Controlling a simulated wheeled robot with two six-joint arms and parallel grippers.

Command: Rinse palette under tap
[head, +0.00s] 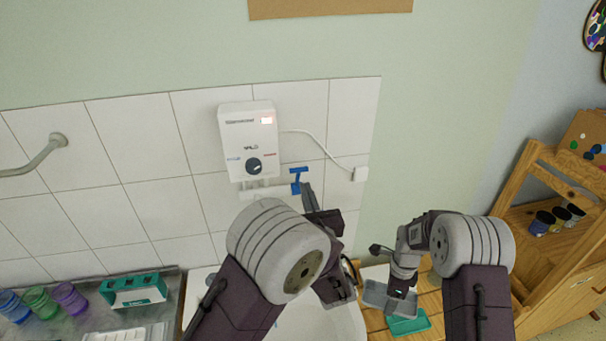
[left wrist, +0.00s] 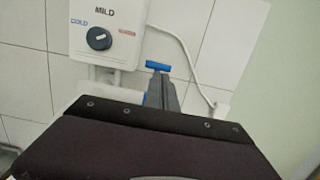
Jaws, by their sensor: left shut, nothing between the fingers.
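The white water heater (head: 249,142) hangs on the tiled wall with a dial, a lit display and white pipework below it. The tap's blue handle (head: 298,175) sticks up at the right of this pipework; it also shows in the left wrist view (left wrist: 158,67). My left gripper (head: 308,190) is shut and empty, its fingertips close by the handle; I cannot tell whether they touch. A grey tray-like piece, perhaps the palette (head: 375,297), lies at my right gripper (head: 400,290). The right fingers are too small and covered to read. The spout is hidden.
The white basin (head: 345,325) is mostly behind my left arm. A teal item (head: 409,325) lies on the wooden surface by my right gripper. Coloured jars (head: 40,303) and a teal-and-white holder (head: 133,290) stand at left. A wooden shelf (head: 560,240) stands at right.

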